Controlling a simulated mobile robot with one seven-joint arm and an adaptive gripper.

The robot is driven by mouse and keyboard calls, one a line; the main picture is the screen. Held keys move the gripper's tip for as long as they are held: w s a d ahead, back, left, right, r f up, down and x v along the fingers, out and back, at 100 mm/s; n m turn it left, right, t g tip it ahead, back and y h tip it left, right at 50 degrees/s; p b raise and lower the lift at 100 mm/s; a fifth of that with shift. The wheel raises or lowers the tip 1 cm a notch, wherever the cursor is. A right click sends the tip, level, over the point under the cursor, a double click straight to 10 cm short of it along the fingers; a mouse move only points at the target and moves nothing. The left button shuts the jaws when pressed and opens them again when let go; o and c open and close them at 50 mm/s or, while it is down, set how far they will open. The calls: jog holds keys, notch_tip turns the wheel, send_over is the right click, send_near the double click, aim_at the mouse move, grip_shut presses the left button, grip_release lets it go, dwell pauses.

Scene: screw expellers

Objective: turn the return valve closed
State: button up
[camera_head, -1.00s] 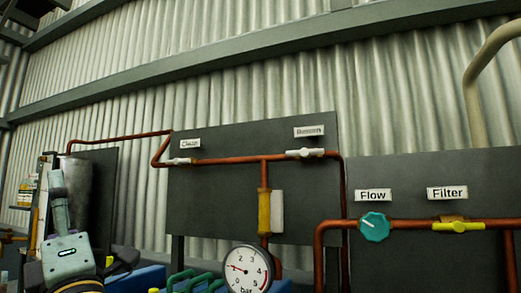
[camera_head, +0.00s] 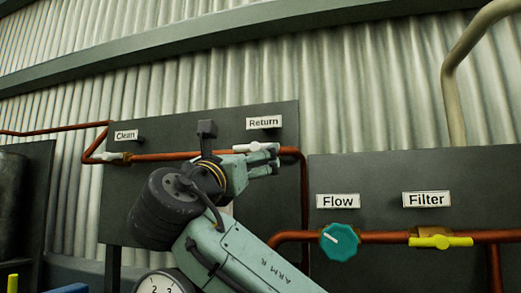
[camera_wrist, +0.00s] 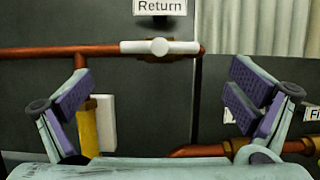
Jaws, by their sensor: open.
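The return valve has a white bar handle (camera_head: 254,147), lying level along the copper pipe under the Return label (camera_head: 264,122). In the wrist view the handle (camera_wrist: 160,47) shows above the space between my fingers, with a round hub at its middle. My gripper (camera_head: 264,161) is in front of the panel, close to the valve and partly overlapping it in the head view. In the wrist view my gripper (camera_wrist: 158,97) is open, with purple-padded fingers wide apart and nothing between them. I cannot tell whether a finger touches the handle.
The Clean valve (camera_head: 113,157) is on the same pipe (camera_head: 170,156) at left. The teal Flow knob (camera_head: 340,240) and yellow Filter valve (camera_head: 440,242) are on the right panel. A yellow part (camera_wrist: 86,128) stands below the pipe, near my left finger. A gauge (camera_head: 158,284) is low down.

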aim_at(255, 147)
jog(key=p+x, duration=0.3)
jog(key=x, duration=0.7)
jog(key=shift+r, duration=0.15)
jog(key=shift+c, duration=0.6)
jog(key=c, duration=0.8)
jog(key=shift+o, duration=0.2)
